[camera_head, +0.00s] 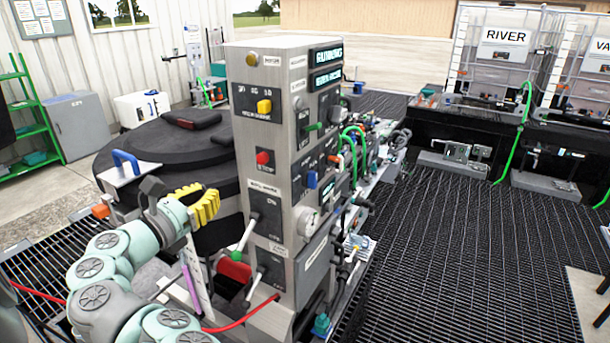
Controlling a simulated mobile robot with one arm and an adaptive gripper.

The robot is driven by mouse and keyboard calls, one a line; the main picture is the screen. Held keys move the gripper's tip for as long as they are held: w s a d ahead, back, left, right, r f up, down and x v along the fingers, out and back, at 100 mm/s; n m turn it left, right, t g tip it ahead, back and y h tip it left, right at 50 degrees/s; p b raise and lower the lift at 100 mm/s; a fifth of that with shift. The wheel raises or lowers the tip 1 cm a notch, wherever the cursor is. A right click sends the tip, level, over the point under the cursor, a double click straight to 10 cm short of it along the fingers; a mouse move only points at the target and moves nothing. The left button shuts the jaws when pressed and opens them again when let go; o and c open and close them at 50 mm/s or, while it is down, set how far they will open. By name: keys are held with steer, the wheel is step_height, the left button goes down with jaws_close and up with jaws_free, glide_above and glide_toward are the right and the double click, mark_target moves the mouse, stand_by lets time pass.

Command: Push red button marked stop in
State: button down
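The red button (263,157) is on the front face of the grey control column (238,190), about halfway up. It stands out from a dark plate, and the small label by it is hard to read. My gripper (205,205) has yellow fingertips and is left of the column, lower than the button. It appears apart from the button, with nothing visible in it. The gap between its fingers cannot be made out from this angle. The button is not covered by the arm.
A yellow selector (264,106) is above the button, and a lever with a green part (241,250) is below. A blue handle (126,162) and a large black round lid (165,150) are behind my arm. A red cable (245,322) crosses low in front.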

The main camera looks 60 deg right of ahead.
steer(key=shift+s+r, duration=0.15)
steer(key=p, duration=0.6)
glide_toward(258, 163)
steer(key=shift+d+r, duration=0.1)
steer(key=shift+d, duration=1.3)
steer(key=shift+d+r, duration=0.15)
steer(key=shift+d, duration=1.25)
steer(key=shift+w+d+f, duration=0.1)
steer(key=shift+w+d, duration=0.05)
steer(key=shift+d, duration=0.5)
steer(key=shift+w+d, duration=0.2)
steer(key=shift+d, duration=0.5)
steer(key=shift+w+d+b, duration=0.1)
steer(key=shift+b, duration=0.35)
